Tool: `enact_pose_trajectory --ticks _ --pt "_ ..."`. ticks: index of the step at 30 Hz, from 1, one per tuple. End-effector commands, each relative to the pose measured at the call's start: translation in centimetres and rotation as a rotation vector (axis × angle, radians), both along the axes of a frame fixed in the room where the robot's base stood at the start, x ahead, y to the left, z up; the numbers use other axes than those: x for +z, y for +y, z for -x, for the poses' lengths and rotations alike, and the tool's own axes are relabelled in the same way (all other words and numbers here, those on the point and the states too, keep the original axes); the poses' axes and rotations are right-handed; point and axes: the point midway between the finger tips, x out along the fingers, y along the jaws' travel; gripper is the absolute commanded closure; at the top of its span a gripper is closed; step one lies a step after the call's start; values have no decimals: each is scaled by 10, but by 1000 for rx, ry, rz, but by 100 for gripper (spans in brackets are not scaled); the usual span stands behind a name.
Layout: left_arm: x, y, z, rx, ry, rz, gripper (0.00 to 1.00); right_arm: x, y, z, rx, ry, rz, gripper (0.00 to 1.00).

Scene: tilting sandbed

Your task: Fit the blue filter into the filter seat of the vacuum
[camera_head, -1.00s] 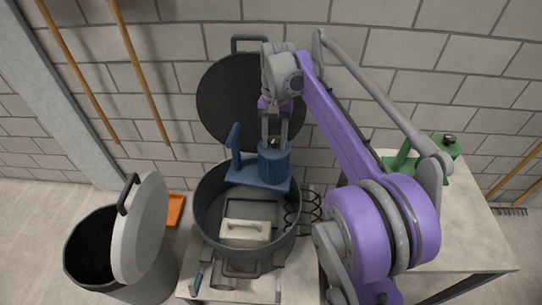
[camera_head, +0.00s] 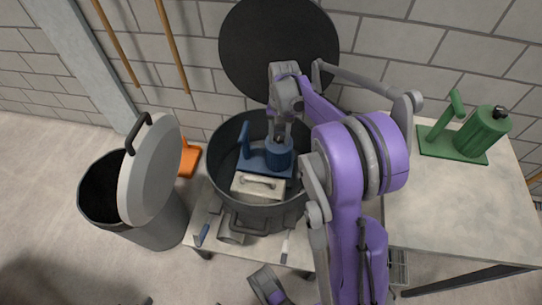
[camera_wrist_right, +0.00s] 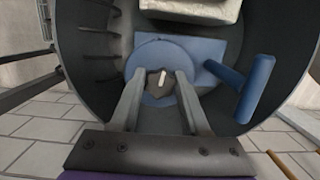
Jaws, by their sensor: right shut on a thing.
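The blue filter (camera_head: 278,157), a cylinder on a flat plate with an upright post, is inside the open grey drum of the vacuum (camera_head: 222,150). My right gripper (camera_head: 280,137) is shut on the top of the cylinder from above. In the right wrist view the two fingers (camera_wrist_right: 161,82) grip a part in the middle of the round blue top (camera_wrist_right: 150,60). A white block with a handle (camera_head: 258,187) is in the drum, in front of the filter. The filter seat is hidden, and I cannot tell whether the filter touches it. My left gripper is not recognisable in view.
The vacuum's dark round lid (camera_head: 280,50) stands open behind the drum. A similar green filter (camera_head: 480,132) stands on the table at right. A grey bin (camera_head: 160,222) with a tilted lid stands at left. Small tools lie in front of the drum.

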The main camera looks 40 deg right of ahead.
Motion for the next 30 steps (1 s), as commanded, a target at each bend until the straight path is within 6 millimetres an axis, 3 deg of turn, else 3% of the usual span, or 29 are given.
enact_pose_trajectory --ticks 3,8,15,27,28,30 --pt "-6 0 0 0 2 0 38 -19 0 0 0 1 -1 100" --pt "-8 0 0 0 3 0 38 -29 0 0 0 0 0 100" --pt "-17 0 -1 0 6 0 38 -59 0 -1 0 0 0 100" --pt "-20 0 -1 0 7 0 38 -65 0 0 0 0 0 100" --pt "-20 0 -1 0 7 0 38 -66 0 0 0 0 0 53" --pt "-20 0 -1 0 7 0 38 -65 0 0 0 0 0 40"
